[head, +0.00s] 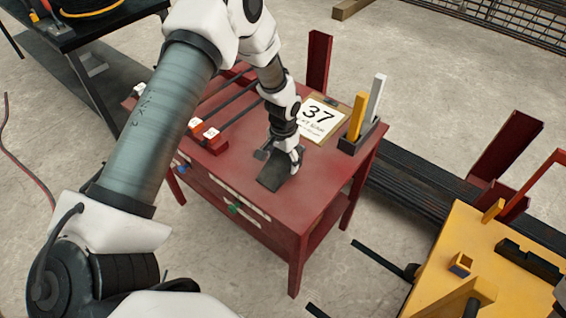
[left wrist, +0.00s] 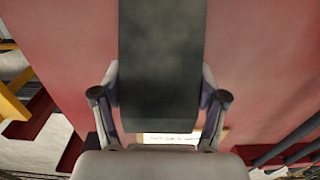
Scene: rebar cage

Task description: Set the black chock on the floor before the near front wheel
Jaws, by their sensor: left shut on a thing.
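The black chock (head: 270,183) is a dark, flat-looking block over the red table's top, near its front edge. My left gripper (head: 292,166) points down and is shut on it. In the left wrist view the chock (left wrist: 160,65) sits between the two fingers of my left gripper (left wrist: 160,105), with red tabletop behind it. I cannot tell whether it touches the table. My right gripper is not in view.
The red table (head: 300,225) also carries a card marked 37 (head: 318,115), a black holder (head: 358,140) with yellow and white pieces, and dark rods (head: 225,112). Dark bars (head: 420,180) lie beyond it. Bare floor (head: 345,280) shows between table and cart, with black strips.

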